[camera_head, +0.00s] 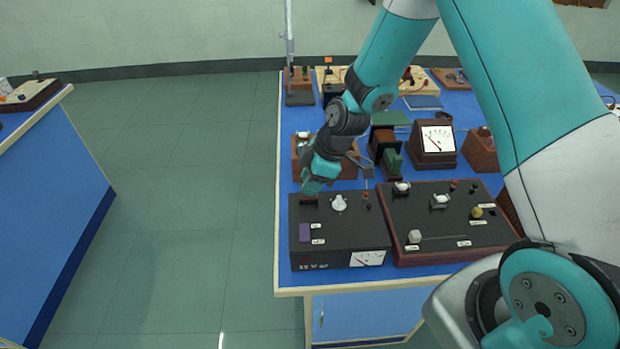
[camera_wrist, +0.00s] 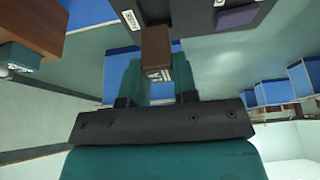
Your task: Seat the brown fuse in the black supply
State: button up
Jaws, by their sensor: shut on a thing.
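The black supply (camera_head: 345,222) stands at the front left of the blue bench, with a white knob, a purple block and a meter on it. In the wrist view its dark panel (camera_wrist: 195,12) fills the top middle, with a "FUSE" label. My gripper (camera_head: 312,186) is over the supply's back left corner, fingers pointing at the panel. In the wrist view the brown fuse (camera_wrist: 155,50) is between the teal fingertips (camera_wrist: 157,72), and my gripper is shut on it. The fuse's far end meets the panel in the picture; I cannot tell whether it is in a socket.
A second brown-edged panel (camera_head: 436,249) with knobs stands close to the supply's right. Behind are a wooden box (camera_head: 347,172), a green-topped device (camera_head: 392,162) and a brown meter (camera_head: 433,160). Open floor (camera_head: 200,200) lies left of the bench.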

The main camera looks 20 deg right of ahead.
jog(key=shift+f+b, duration=1.4)
jog(key=shift+f, duration=0.65)
jog(key=o, duration=1)
jog(key=b+v, duration=0.2)
jog(key=v, duration=1.5)
jog(key=shift+r, duration=0.2)
